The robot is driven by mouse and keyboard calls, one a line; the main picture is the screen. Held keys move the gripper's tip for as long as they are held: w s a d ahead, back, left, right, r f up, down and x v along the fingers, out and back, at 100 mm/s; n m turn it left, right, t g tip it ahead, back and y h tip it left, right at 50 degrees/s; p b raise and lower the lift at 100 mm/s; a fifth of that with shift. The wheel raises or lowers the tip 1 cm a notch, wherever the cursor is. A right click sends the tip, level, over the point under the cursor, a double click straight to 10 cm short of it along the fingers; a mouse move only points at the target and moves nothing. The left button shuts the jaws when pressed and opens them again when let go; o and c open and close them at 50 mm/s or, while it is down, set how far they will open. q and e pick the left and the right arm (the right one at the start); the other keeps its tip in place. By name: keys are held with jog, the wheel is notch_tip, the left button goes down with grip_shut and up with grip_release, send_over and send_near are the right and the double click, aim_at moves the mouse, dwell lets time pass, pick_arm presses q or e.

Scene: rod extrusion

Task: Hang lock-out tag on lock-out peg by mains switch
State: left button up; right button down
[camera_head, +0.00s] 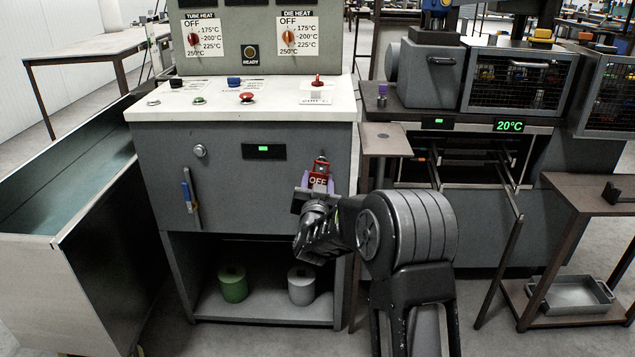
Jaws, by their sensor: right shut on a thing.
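A small red tag marked OFF (318,181) is at the right side of the grey cabinet front, between the purple fingertips of my right gripper (318,187). My right gripper is shut on it. Just above the tag, a small red and dark fitting (321,164) shows on the cabinet front. I cannot tell the mains switch and the lock-out peg apart there, nor whether the tag touches the peg. My left gripper is not in view.
The grey cabinet (225,180) has a white control top (270,108) with several knobs. A blue-handled tool (187,195) hangs on its front. A green canister (233,285) and a grey canister (301,286) stand on its lower shelf. A small brown stand (384,139) is at right.

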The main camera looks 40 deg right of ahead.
jog(key=c, duration=0.7)
grip_release()
jog(key=shift+o, duration=0.2)
jog(key=v, duration=0.8)
jog(key=shift+p, duration=0.45)
jog(key=shift+w, duration=0.1)
